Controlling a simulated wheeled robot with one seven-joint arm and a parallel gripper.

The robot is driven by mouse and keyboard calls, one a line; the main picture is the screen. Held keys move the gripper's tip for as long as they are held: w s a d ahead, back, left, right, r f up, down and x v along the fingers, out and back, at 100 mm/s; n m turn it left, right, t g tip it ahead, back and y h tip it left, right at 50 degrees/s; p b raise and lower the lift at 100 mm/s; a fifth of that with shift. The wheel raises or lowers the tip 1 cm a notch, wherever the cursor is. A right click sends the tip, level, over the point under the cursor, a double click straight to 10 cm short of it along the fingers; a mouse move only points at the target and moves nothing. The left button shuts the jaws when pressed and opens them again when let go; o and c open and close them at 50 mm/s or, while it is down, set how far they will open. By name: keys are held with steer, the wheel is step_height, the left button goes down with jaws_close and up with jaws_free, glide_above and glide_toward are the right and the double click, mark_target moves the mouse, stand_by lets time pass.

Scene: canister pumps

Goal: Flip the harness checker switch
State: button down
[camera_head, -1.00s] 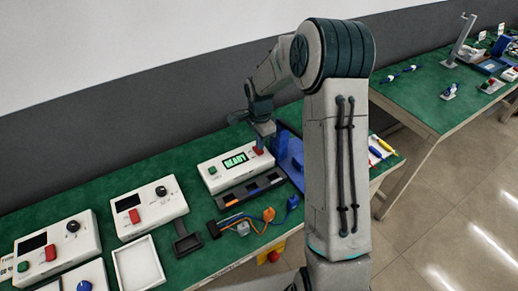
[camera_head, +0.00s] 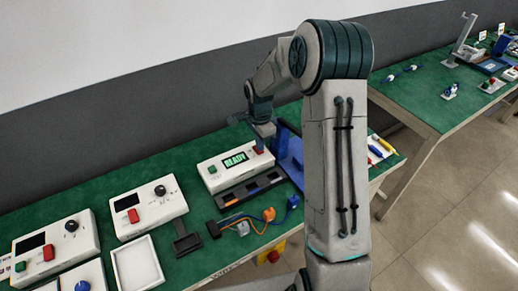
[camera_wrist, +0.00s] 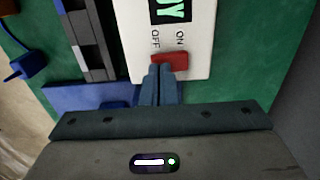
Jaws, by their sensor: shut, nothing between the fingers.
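The harness checker (camera_head: 222,163) is a white box at the far side of the green bench. Its lit green display (camera_head: 235,160) reads READY. Its red switch (camera_wrist: 172,61) shows in the wrist view beside the OFF and ON labels; I cannot tell which way it is set. The red switch also shows in the head view (camera_head: 258,148). My gripper (camera_wrist: 160,70) is shut and empty, with its fingertips right at the red switch's left part. Whether they touch it is unclear. In the head view, my gripper (camera_head: 265,135) is just above the switch.
A dark slotted strip (camera_head: 250,190) lies in front of the checker, with a blue fixture (camera_head: 292,160) to its right. Orange and blue cables with connectors (camera_head: 268,214) lie nearer. Other white control boxes (camera_head: 148,205) stand to the left.

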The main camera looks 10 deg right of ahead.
steer(key=shift+f+b, duration=0.3)
steer(key=shift+f, duration=0.15)
steer(key=shift+r, duration=0.1)
steer(key=shift+r+p, duration=2)
steer(key=shift+r, duration=1.45)
steer(key=s+r+n+t, duration=0.2)
steer(key=s+r+n, duration=0.5)
steer(key=s+r, duration=0.6)
steer(key=s+r+n+t, duration=0.1)
steer(key=s+n, duration=0.6)
steer(key=s, duration=0.8)
steer(key=shift+r+n, duration=0.3)
steer(key=shift+r, duration=0.3)
